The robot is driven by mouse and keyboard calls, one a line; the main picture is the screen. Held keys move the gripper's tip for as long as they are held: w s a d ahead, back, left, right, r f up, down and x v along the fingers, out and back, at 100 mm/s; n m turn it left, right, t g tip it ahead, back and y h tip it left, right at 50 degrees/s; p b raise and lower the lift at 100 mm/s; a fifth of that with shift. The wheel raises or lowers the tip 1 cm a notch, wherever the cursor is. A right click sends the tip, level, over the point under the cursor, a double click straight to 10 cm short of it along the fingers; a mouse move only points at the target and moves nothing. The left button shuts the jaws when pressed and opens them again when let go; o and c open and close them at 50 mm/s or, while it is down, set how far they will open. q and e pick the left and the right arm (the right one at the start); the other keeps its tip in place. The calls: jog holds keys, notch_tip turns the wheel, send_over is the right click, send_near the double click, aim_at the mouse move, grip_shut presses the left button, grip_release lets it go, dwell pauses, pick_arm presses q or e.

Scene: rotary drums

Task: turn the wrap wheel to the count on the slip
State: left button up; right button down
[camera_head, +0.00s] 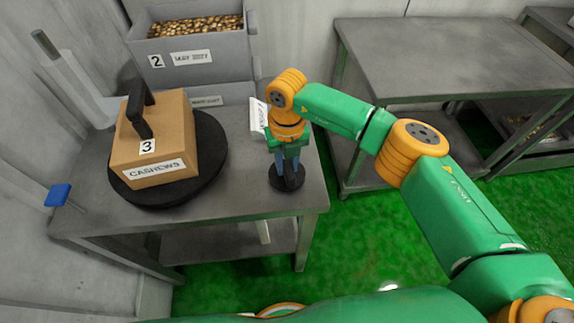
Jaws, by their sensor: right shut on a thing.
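A large round black turntable (213,143) lies on the grey metal table at left, under a cardboard box marked "3" and "CASHEWS" (180,120). A small black round wheel (275,181) sits near the table's right front edge. My right gripper (290,175) points down over it and is shut on its dark upright part, which the fingers mostly hide. I cannot tell which of the two round things is the wrap wheel. A white slip (258,115) stands just behind my right gripper, its writing turned and too small to read. My left gripper is not in view.
A grey bin (200,55) marked "2", holding brown pieces, stands behind the box. A blue paddle (58,195) sticks out at the left. An empty grey table (440,50) stands at the back right. Green floor lies between the tables.

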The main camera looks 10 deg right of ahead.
jog(key=n+b, duration=0.2)
jog(key=n, duration=0.1)
jog(key=shift+f+n, duration=0.2)
jog(key=shift+n, duration=0.1)
jog(key=n+b, duration=0.2)
jog(key=n, duration=0.1)
jog(key=shift+r+n, duration=0.1)
jog(key=shift+n, duration=0.2)
jog(key=n+b, duration=0.1)
jog(key=n, duration=0.2)
jog(key=shift+n, duration=0.3)
jog(key=n+b, duration=0.1)
jog(key=n, duration=0.2)
jog(key=shift+n, duration=0.3)
jog(key=n, duration=0.4)
jog(key=shift+r+n, duration=0.1)
jog(key=shift+n, duration=0.2)
jog(key=n, duration=1)
jog(key=shift+n, duration=2.6)
